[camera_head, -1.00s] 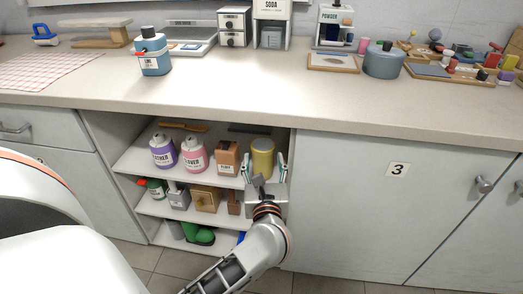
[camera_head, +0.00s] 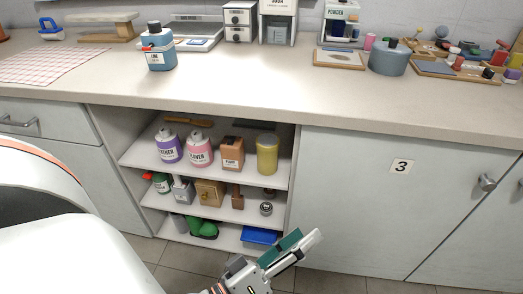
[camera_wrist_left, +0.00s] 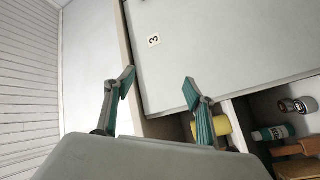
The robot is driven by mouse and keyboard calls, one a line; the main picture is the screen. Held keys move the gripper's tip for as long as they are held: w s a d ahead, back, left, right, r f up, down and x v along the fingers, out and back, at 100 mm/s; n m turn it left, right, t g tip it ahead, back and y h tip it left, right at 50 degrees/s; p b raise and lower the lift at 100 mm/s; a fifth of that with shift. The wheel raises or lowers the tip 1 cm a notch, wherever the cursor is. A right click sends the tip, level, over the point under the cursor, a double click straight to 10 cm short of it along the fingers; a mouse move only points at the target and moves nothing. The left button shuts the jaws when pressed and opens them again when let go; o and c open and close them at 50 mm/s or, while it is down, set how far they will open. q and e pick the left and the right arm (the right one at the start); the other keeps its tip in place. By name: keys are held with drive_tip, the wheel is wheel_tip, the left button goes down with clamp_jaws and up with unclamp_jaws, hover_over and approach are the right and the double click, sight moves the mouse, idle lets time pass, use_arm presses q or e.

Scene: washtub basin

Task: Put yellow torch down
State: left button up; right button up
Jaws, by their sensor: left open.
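The yellow torch (camera_head: 267,155), a yellow cylinder, stands upright on the upper shelf of the open cabinet, at the right end of the row. My left gripper (camera_head: 303,241) is open and empty, low in front of the cabinet, apart from the torch and below its shelf. In the left wrist view my open gripper (camera_wrist_left: 158,88) has nothing between its teal fingers. A yellow piece (camera_wrist_left: 223,125), which looks like the torch, shows partly behind the right finger. My right gripper is not in view.
A brown box (camera_head: 232,153), a pink bottle (camera_head: 199,152) and a purple bottle (camera_head: 168,148) share the upper shelf (camera_head: 140,153). Smaller items stand on the middle shelf. A blue tray (camera_head: 259,236) lies on the bottom one. The closed door marked 3 (camera_head: 350,200) is at right.

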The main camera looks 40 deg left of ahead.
use_arm(q)
drive_tip(key=s+f+m+g, duration=0.7)
drive_tip(key=s+f+m, duration=0.5)
drive_tip(key=f+m, duration=0.1)
drive_tip(key=shift+f+g, duration=0.3)
drive_tip(key=shift+f, duration=0.15)
